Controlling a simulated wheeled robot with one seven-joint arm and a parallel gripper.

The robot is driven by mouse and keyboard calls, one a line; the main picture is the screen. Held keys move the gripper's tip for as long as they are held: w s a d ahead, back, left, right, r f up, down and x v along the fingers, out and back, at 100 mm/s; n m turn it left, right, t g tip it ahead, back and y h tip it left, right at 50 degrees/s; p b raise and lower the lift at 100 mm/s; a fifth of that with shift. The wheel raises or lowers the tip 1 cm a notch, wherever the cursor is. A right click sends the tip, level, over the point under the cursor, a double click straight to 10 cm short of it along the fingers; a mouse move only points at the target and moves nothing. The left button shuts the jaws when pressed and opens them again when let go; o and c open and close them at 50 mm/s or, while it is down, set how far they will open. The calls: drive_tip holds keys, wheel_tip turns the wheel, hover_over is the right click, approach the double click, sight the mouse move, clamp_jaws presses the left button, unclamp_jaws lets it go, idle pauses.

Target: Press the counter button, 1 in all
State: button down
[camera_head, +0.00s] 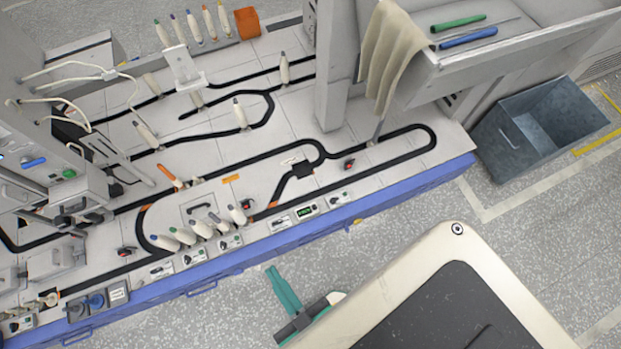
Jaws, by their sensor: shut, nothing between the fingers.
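A small counter box with a green lit display (306,212) sits on the front rail of the bench. Small control panels stand beside it, one to its right (335,199) and one to its left (280,224). The digits and the individual buttons are too small to make out, so I cannot tell which is the counter button. My gripper (271,269) shows at the bottom centre, with teal fingers together and nothing between them. It is over the floor in front of the bench, apart from the counter, and points up toward the bench in the picture.
Black track loops across the bench (400,177), with several white bobbins (240,113) on and beside it. A blue front edge (240,259) borders the bench. A grey upright (337,80) stands behind the counter. A grey bin (540,133) is at right. The floor before the bench is clear.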

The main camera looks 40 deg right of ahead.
drive_tip(key=w+d+f+m+g+h, duration=0.1)
drive_tip(key=w+d+f+m+g, duration=0.15)
drive_tip(key=d+f, duration=0.5)
drive_tip(key=w+d+f+m+g+h, duration=0.1)
drive_tip(key=w+d+f, duration=0.25)
drive_tip(key=f, duration=0.75)
drive_tip(key=w+d+f+m+g+h, duration=0.1)
drive_tip(key=w+d+f+m, duration=0.1)
drive_tip(key=d+f, duration=0.65)
drive_tip(key=w+d+f+m+g+y, duration=0.1)
drive_tip(key=w+d+f+m, duration=0.1)
drive_tip(key=w+d+f, duration=0.2)
drive_tip(key=w+d+f+m, duration=0.3)
drive_tip(key=w+f, duration=0.4)
drive_tip(key=w, duration=0.1)
drive_tip(key=shift+w+d+f+g+y, duration=0.3)
drive_tip(key=shift+d+f+g+y, duration=0.05)
drive_tip(key=shift+y, duration=0.05)
drive_tip(key=shift+f, duration=0.15)
